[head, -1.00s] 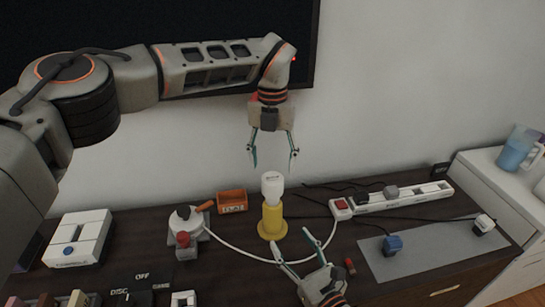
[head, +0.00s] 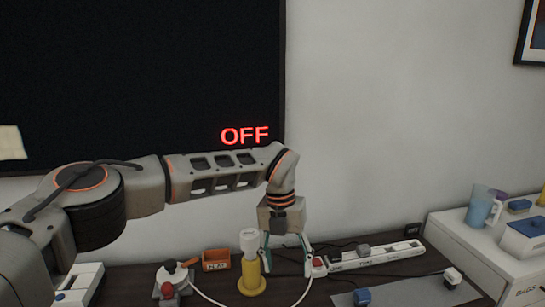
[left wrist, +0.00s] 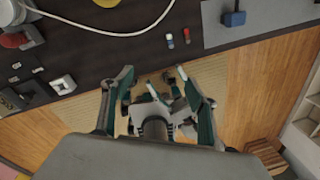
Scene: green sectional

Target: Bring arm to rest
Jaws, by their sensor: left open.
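My left gripper (head: 287,268) hangs fingers-down from the left arm in the head view, just right of the yellow stand. Its two teal fingers are apart, with nothing seen between them. In the left wrist view its fingers (left wrist: 156,75) are also spread, over the table's front edge and the floor. Parts that look like my right gripper (left wrist: 166,90) show beneath them, partly covered. Whether it is open is unclear. The right gripper does not show in the head view now.
A yellow stand with a white bulb (head: 250,265), an orange box (head: 216,260) and a power strip (head: 375,256) are close to the left gripper. A red-knobbed device (head: 170,280) stands left. A dark screen (head: 130,80) reading OFF hangs behind. A white cabinet (head: 470,240) stands right.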

